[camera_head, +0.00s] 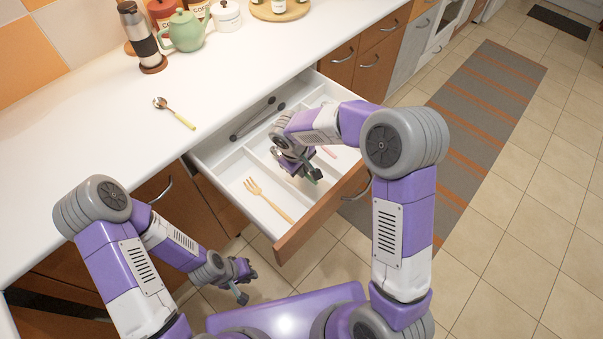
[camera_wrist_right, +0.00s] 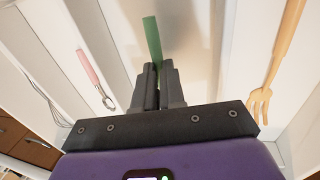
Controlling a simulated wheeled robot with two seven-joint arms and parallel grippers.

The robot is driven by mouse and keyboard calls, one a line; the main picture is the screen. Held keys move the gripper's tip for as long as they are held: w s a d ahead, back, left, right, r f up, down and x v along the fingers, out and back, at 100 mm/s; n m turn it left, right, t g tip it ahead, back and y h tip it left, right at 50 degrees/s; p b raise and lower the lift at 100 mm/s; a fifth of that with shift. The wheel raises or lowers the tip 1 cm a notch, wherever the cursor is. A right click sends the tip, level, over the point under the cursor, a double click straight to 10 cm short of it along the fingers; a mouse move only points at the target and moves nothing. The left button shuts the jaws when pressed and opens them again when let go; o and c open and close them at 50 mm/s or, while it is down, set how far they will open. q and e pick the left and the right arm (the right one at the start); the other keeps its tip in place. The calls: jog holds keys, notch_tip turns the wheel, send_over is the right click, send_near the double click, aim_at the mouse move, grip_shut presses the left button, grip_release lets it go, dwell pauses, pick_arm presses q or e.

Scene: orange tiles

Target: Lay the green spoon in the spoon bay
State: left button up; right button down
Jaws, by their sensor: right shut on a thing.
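The green spoon shows as a green handle (camera_wrist_right: 152,40) in the right wrist view, rising from between my right fingers. Its other end is hidden by the gripper. My right gripper (camera_wrist_right: 158,85) is shut on it. In the head view my right gripper (camera_head: 308,176) is low over the open drawer (camera_head: 222,167), with a sliver of green at its tips. An empty-looking strip of drawer floor lies under the handle; I cannot tell if the spoon touches it. My left gripper (camera_head: 241,281) is empty and open, low in front of the cabinets, away from the drawer.
A wooden fork (camera_head: 266,197) lies in the drawer's front bay. A pink-handled utensil (camera_wrist_right: 88,68) lies in another bay, dark-handled utensils (camera_head: 257,120) in the back left. A yellow-handled spoon (camera_head: 174,114) lies on the counter (camera_head: 100,120). A teapot (camera_head: 184,32) and grinder (camera_head: 141,38) stand behind.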

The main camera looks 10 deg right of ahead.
jog(key=shift+x, duration=1)
jog(key=shift+s+a, duration=0.1)
jog(key=shift+a, duration=0.05)
jog(key=shift+r, duration=0.1)
jog(key=c, duration=1.7)
grip_release()
jog(key=shift+f+b, duration=0.25)
jog(key=shift+b, duration=0.05)
jog(key=o, duration=0.5)
jog(key=shift+r, duration=0.2)
jog(key=p+v, duration=0.4)
jog(key=v, duration=0.8)
